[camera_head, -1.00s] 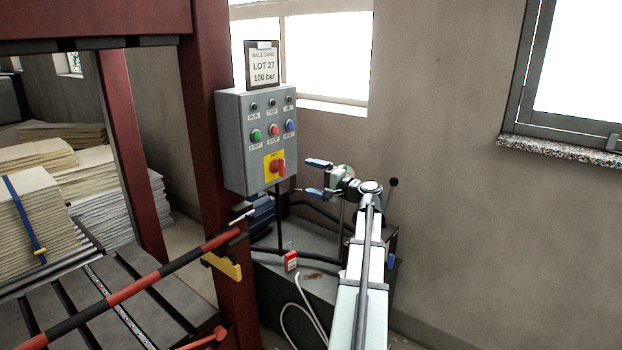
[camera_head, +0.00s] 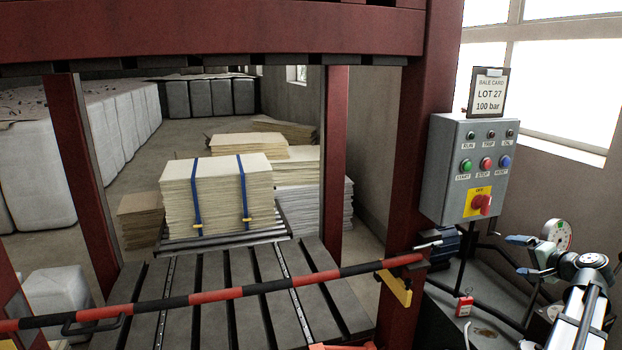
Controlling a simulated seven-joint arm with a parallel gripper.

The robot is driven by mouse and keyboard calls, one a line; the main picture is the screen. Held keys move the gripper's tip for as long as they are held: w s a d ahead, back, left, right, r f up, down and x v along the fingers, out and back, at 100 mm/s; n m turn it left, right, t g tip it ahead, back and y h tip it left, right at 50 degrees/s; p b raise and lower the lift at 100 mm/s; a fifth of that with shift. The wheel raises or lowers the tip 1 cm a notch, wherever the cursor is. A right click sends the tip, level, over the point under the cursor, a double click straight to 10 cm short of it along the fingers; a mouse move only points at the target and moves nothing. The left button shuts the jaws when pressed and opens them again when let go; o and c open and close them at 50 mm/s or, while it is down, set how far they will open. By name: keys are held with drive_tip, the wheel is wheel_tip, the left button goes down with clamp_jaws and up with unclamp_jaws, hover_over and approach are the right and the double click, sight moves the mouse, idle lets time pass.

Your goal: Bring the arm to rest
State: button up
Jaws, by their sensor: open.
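My gripper (camera_head: 518,255) is at the lower right of the head view. Its two blue-tipped fingers point left and stand apart, with nothing between them. It is in front of the dark cabinet, below and to the right of the grey control box (camera_head: 435,180). My white arm comes in from the lower right corner.
A red press frame (camera_head: 412,150) stands left of the control box. A red-and-black bar (camera_head: 240,291) crosses the front of its slatted bed. A strapped stack of sheets (camera_head: 218,190) lies behind. A pressure gauge (camera_head: 556,234) is close beside my gripper.

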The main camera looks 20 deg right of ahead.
drive_tip(key=s+a+f+n+g, duration=0.1)
drive_tip(key=s+a+f+g, duration=0.2)
drive_tip(key=f, duration=0.7)
drive_tip(key=s+a+f+n+g+y, duration=0.1)
drive_tip(key=a+f+g, duration=0.3)
drive_tip(key=f, duration=0.6)
drive_tip(key=s+a+f+n+g, duration=0.1)
drive_tip(key=s+a+f+g, duration=0.15)
drive_tip(key=a+f, duration=0.45)
drive_tip(key=s+a+f+n+g+y, duration=0.1)
drive_tip(key=s+a+f+n+g, duration=0.1)
drive_tip(key=a+f, duration=0.75)
drive_tip(key=s+a+f+n+g, duration=0.2)
drive_tip(key=a+f+g, duration=0.1)
drive_tip(key=a+f, duration=0.7)
drive_tip(key=s+a+f+n+g, duration=0.1)
drive_tip(key=s+a+f, duration=0.3)
drive_tip(key=a, duration=0.5)
drive_tip(key=s+a+f+n+g, duration=0.2)
drive_tip(key=s+a+f+n, duration=0.2)
drive_tip(key=s+a, duration=0.3)
drive_tip(key=s+a+f+n+g+h, duration=0.1)
drive_tip(key=s+a+f, duration=0.4)
drive_tip(key=a, duration=0.6)
drive_tip(key=shift+s+f+n+g, duration=0.25)
drive_tip(key=shift+f+n+g, duration=0.15)
drive_tip(key=shift+n+g, duration=0.5)
